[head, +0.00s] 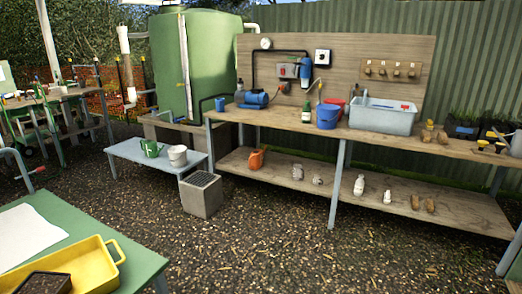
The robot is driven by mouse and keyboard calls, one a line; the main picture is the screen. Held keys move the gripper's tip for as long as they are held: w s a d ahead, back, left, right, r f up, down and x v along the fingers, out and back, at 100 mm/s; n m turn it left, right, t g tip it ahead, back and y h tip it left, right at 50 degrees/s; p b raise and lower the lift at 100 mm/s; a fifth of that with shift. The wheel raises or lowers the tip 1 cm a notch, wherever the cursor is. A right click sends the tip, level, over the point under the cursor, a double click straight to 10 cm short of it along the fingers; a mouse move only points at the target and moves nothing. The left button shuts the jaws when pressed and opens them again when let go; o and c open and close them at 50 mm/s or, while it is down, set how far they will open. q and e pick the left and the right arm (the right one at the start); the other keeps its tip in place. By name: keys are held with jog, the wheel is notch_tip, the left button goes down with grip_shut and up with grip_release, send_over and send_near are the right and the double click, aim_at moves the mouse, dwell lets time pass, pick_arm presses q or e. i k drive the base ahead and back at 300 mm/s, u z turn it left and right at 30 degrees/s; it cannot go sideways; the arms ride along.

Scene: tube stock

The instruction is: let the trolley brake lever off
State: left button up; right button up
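No part reads for certain as the trolley brake lever. At the left edge, a bent grey tube (14,160) comes into view, with a small red-ended piece (38,171) pointing right from it. I cannot tell whether this is the trolley's handle and lever, and the rest of it is outside the picture. Farther back on the left, a green frame (20,122) with what look like wheels stands by a table; its details are too small to tell. Neither of my grippers is in view.
A green table (140,262) with a yellow tray (98,270) fills the near left. A low grey bench (128,153) and a grey block (202,196) stand mid-left. A long wooden workbench (285,120) runs along the back right. The gravel ground (270,250) between is clear.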

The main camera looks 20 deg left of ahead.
aim_at(38, 169)
jog(key=u, duration=0.05)
jog(key=i, duration=2)
jog(key=u, duration=0.75)
jog(key=i, duration=1.75)
jog(key=u, duration=2.05)
jog(key=i, duration=0.8)
jog(key=u, duration=0.75)
